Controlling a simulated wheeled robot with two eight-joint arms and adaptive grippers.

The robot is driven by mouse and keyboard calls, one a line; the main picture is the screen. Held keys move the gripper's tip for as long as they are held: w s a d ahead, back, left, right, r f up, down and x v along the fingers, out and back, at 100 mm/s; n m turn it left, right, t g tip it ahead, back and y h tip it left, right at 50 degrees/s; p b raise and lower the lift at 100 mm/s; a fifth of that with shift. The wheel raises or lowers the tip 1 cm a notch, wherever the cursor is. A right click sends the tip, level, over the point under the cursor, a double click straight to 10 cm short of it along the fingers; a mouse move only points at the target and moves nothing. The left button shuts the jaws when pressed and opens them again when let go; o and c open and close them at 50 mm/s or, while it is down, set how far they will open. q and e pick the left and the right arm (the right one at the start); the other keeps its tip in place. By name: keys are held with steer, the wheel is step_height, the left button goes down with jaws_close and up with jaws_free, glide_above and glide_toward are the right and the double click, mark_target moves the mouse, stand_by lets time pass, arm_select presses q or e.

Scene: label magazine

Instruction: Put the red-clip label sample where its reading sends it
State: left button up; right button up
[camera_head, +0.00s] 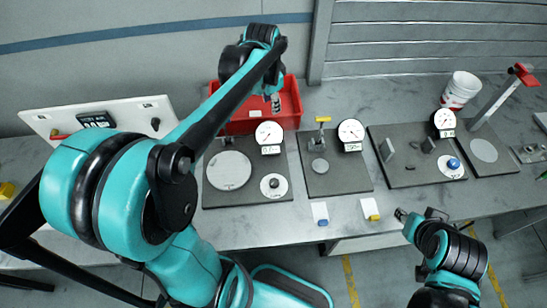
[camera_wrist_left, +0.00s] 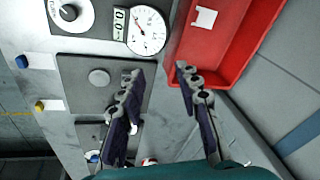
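My left gripper (camera_head: 276,103) reaches over to the front of the red bin (camera_head: 292,112) at the back of the bench. In the left wrist view its two fingers (camera_wrist_left: 155,90) are spread apart with nothing between them, beside the red bin (camera_wrist_left: 232,68). A white piece with a notched edge (camera_wrist_left: 204,18) shows in the bin; whether it is the red-clip label sample is unclear, as no separate red clip stands out. A blue-clip label (camera_head: 320,211) and a yellow-clip label (camera_head: 371,208) lie at the front edge. My right gripper (camera_head: 402,214) is low at the front; its fingers are too small to judge.
Dark test plates with dial gauges stand in a row: left (camera_head: 229,193), middle (camera_head: 345,183) and right (camera_head: 405,177). A red-marked white bucket (camera_head: 459,91) and a red-handled post (camera_head: 500,97) stand at back right. A white panel (camera_head: 128,115) is at left.

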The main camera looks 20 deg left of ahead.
arm_select(q)
steer(key=s+d+f+n+t, duration=0.1)
steer(key=s+d+n+t, duration=0.1)
steer(key=s, duration=0.6)
steer(key=s+d+f+n+t, duration=0.2)
steer(key=s+d+n, duration=0.2)
steer(key=s+d, duration=0.3)
steer(key=shift+s+n+h, duration=0.3)
steer(key=shift+s+n, duration=0.1)
steer(key=shift+s, duration=0.7)
step_height(320, 180, down, 10)
steer(key=b, duration=1)
